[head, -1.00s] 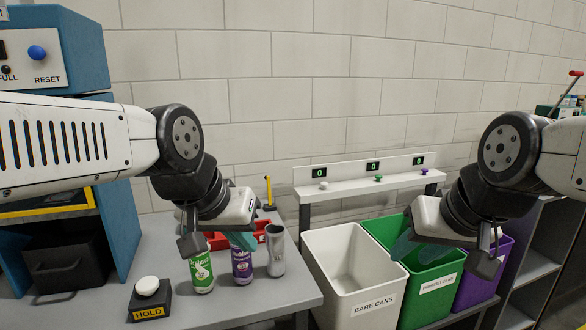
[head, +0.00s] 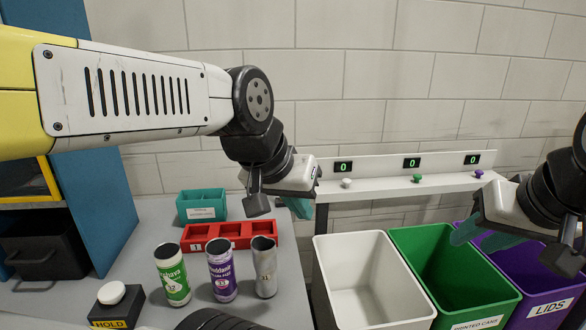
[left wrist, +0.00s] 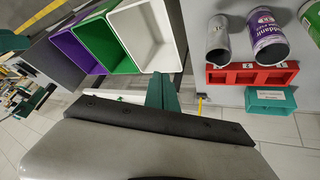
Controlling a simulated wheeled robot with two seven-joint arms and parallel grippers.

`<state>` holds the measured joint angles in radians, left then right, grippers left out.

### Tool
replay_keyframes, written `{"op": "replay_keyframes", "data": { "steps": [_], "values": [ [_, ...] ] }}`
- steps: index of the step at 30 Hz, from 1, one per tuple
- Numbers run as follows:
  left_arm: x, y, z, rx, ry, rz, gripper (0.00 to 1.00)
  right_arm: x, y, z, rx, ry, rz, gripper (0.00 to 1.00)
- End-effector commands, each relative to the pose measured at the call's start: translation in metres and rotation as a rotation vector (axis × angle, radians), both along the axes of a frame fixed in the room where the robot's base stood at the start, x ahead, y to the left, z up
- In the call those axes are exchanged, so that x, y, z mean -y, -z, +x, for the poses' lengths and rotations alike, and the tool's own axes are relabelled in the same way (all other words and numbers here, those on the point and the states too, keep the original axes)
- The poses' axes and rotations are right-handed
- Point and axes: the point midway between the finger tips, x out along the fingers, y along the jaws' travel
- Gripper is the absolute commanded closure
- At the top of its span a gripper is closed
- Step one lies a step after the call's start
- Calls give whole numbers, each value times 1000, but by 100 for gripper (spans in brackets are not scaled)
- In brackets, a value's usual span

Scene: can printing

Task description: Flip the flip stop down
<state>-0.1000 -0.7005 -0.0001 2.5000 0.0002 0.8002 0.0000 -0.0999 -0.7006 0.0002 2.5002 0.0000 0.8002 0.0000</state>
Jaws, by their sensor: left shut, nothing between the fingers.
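My left gripper (head: 300,207) is shut and empty, above the table's back right edge by the shelf. Its teal fingertips also show in the left wrist view (left wrist: 163,92). A small yellow piece on a dark base, which looks like the flip stop (left wrist: 199,104), is at the table edge close to the fingertips in the left wrist view. I cannot tell if they touch, or whether it is up or down. In the head view it is hidden behind my left gripper. My right gripper (head: 466,232) hangs over the bins; its finger opening is unclear.
Green, purple and bare cans (head: 222,269) stand before a red tray (head: 231,233) and a teal box (head: 202,205). A HOLD button (head: 112,294) is front left. White (head: 368,278), green (head: 436,268) and purple (head: 530,262) bins stand right, below a shelf with counters (head: 411,163).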

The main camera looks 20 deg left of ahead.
Motion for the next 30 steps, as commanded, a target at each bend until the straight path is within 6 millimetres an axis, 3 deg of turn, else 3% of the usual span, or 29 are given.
{"op": "replay_keyframes", "data": {
  "steps": [5,8,13,17,20,24,27,30],
  "values": [
    [2,-3,14,-35,-33,-50,100,0,0,0,0,0,0,64],
    [4,-8,40,-86,-92,-138,100,0,0,0,0,0,0,64],
    [-3,-12,116,-181,-246,-372,100,0,0,0,0,0,0,64],
    [-25,-6,183,-221,-380,-564,100,0,0,0,0,0,0,64],
    [-55,5,236,-231,-489,-715,100,0,0,0,0,0,0,64],
    [-116,34,304,-214,-653,-924,100,0,0,0,0,0,0,64],
    [-169,62,344,-180,-770,-1065,100,0,0,0,0,0,0,64],
    [-222,92,371,-135,-874,-1184,100,0,0,0,0,0,0,64]
  ]
}}
